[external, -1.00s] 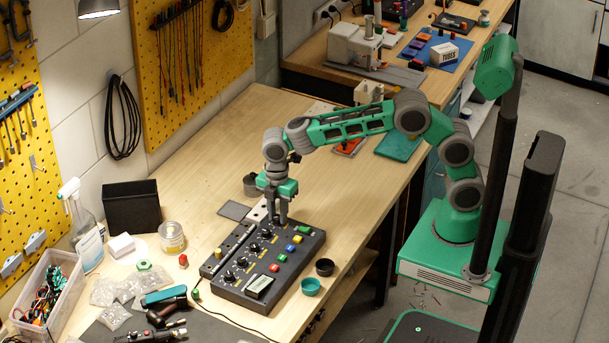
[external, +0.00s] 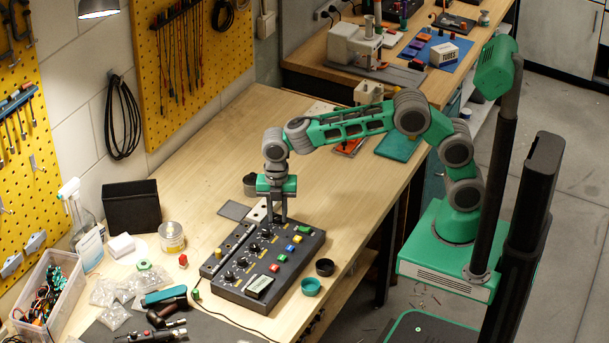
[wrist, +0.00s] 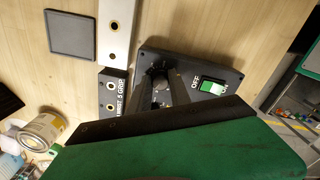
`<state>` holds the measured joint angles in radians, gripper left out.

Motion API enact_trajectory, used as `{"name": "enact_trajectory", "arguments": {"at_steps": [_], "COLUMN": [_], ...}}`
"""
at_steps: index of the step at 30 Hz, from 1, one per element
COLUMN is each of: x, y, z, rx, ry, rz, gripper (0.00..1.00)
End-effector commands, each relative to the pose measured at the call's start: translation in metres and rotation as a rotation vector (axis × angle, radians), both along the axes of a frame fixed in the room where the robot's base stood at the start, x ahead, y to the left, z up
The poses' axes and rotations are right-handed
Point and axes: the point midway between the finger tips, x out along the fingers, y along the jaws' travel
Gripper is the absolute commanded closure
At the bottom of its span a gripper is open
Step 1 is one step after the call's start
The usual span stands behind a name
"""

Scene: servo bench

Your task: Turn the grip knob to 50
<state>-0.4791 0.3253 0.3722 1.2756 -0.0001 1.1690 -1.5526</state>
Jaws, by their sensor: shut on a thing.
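The dark control panel (external: 283,270) lies on the wooden bench with a row of black knobs. My gripper (external: 278,217) points straight down at the panel's far end and is shut on the grip knob there. The fingers mostly hide this knob in the external view. In the wrist view my gripper's fingers (wrist: 163,85) close around the dark knob, beside a strip reading "5 GRIP" (wrist: 112,95). The knob's pointer and scale cannot be read.
A green OFF/ON switch (wrist: 212,88) sits close beside the fingers. Coloured buttons, such as a red one (external: 275,267), and a small display (external: 259,285) are on the panel. Two small cups, one teal (external: 310,286), stand at its right. The bench behind is mostly clear.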

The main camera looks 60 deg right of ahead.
Motion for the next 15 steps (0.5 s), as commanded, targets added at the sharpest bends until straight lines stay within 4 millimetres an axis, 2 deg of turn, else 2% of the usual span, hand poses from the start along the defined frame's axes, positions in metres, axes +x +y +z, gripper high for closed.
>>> {"name": "enact_trajectory", "arguments": {"at_steps": [7,8,15], "x": [0.0008,0.0008,0.0004], "y": [0.0006,0.0006,0.0003], "z": [0.0016,0.0016,0.0008], "rx": [0.002,0.002,0.001], "ry": [-0.004,-0.004,-0.002], "rz": [0.000,0.000,-0.001], "gripper": [1.00,0.74,0.54]}}
